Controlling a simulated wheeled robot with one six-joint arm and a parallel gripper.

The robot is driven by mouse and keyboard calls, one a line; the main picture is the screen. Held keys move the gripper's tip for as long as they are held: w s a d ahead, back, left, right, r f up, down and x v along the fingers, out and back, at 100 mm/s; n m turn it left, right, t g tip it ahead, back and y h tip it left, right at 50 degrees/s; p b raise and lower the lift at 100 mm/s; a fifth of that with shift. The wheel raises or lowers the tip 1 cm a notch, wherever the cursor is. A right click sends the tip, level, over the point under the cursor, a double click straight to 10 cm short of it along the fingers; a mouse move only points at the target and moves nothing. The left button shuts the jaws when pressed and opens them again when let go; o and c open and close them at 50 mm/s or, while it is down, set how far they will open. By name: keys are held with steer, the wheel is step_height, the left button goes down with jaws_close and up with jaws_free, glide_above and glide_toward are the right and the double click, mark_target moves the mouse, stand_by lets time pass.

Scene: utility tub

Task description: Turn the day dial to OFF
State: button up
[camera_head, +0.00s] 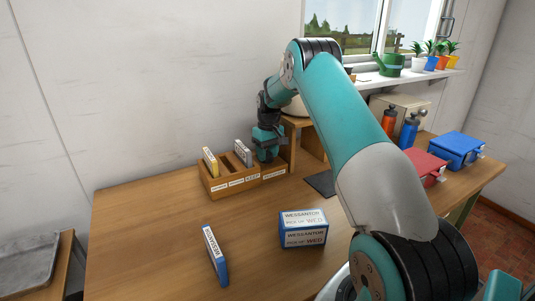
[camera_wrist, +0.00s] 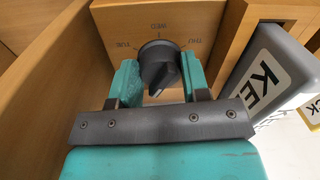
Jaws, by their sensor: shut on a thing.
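The day dial (camera_wrist: 158,65) is a dark round knob on a wooden panel (camera_wrist: 205,22) in the wrist view. The labels TUE, WED and THU show around its upper side, with WED at the top. No OFF label is in sight, and I cannot tell which mark the knob points to. My gripper (camera_wrist: 158,83) has its teal fingers on either side of the knob, shut on it. In the head view my gripper (camera_head: 267,150) is at the right end of the wooden rack (camera_head: 222,187), and the dial is hidden there.
The rack holds a yellow-edged box (camera_head: 210,162) and a grey box (camera_head: 243,153). A grey box with a KE... label (camera_wrist: 270,75) is close right of the dial. A blue-and-white WESSANTOR box (camera_head: 303,229) and a slim blue box (camera_head: 215,257) stand on the table.

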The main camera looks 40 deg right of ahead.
steer(key=n, duration=0.5)
steer(key=shift+w+d+n, duration=0.1)
steer(key=shift+n, duration=0.3)
stand_by(0.4)
steer(key=o, duration=0.9)
steer(key=shift+r, duration=0.1)
steer(key=r, duration=1.1)
steer(key=r+b, duration=0.1)
steer(key=r, duration=0.5)
steer(key=shift+w+d+r, duration=0.1)
steer(key=shift+d+r, duration=0.05)
steer(key=shift+d, duration=0.2)
